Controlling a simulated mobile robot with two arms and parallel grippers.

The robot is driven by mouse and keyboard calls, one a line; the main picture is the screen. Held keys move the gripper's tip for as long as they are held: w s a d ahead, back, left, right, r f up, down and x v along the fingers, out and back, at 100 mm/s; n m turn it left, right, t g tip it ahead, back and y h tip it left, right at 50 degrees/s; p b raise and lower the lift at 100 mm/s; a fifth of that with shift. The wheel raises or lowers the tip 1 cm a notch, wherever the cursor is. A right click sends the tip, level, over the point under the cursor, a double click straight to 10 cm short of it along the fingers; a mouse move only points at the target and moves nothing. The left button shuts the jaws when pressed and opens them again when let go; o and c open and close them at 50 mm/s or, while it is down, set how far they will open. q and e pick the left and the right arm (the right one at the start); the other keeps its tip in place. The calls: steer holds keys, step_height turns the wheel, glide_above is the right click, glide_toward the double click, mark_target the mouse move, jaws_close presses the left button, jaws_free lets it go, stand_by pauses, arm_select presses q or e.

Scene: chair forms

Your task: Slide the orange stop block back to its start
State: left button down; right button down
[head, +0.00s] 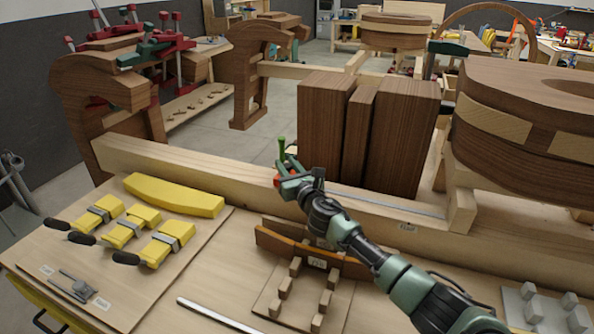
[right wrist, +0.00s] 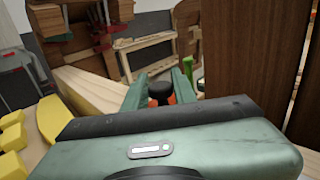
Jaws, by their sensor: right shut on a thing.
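The orange stop block (head: 277,181) sits on the long pale beam (head: 190,165), mostly hidden by my right gripper. In the right wrist view, a little of its orange (right wrist: 172,99) shows below a black knob (right wrist: 160,91). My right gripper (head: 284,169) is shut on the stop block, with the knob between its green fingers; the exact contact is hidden. The gripper also shows in the right wrist view (right wrist: 160,85). A thin metal strip (head: 385,201) runs along the beam to the right of the gripper. My left gripper is not in view.
Tall dark wooden blocks (head: 322,120) stand right of the gripper, close behind the beam. A green upright piece (head: 281,147) stands just beyond the fingers. Yellow clamps (head: 128,225) and an orange-brown curved piece (head: 310,250) lie in front. The beam's left stretch is clear.

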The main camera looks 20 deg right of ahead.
steer(key=shift+a+r, duration=0.1)
steer(key=shift+a, duration=0.05)
steer(key=c, duration=1.6)
jaws_free()
steer(key=o, duration=0.4)
steer(key=shift+a, duration=0.1)
steer(key=shift+w+a, duration=0.1)
steer(key=shift+w, duration=0.1)
steer(key=shift+s+d, duration=0.2)
steer(key=shift+s, duration=0.2)
steer(key=s, duration=0.7)
steer(key=shift+d, duration=0.35)
